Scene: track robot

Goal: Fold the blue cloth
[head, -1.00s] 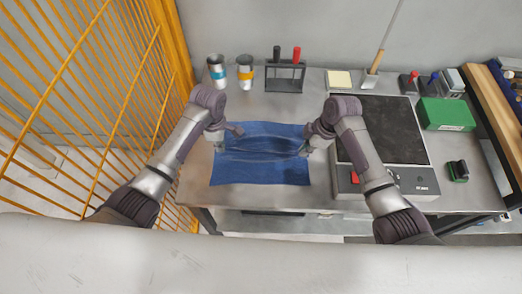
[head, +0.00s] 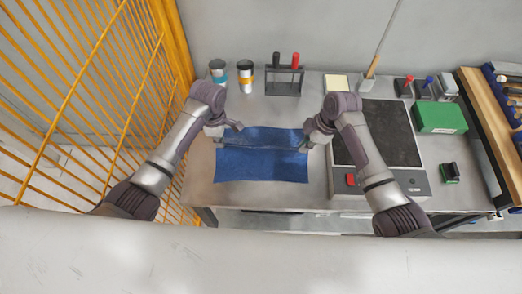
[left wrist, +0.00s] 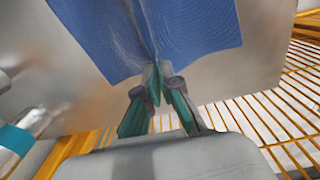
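The blue cloth (head: 262,166) lies on the grey table with a raised crosswise ridge between my two grippers. Its far part (head: 275,134) shows behind the ridge. My left gripper (head: 228,137) is at the cloth's left edge. In the left wrist view its fingertips (left wrist: 157,78) are close together on the cloth (left wrist: 105,30), which bunches into a crease there. My right gripper (head: 308,141) is at the cloth's right edge, at the other end of the ridge, and appears shut on it; its fingertips are small in view.
A device with a dark top (head: 378,135) is close on the right, with a green box (head: 440,117) beyond. A yellow fence (head: 90,90) borders the left. Table in front of the cloth is narrow.

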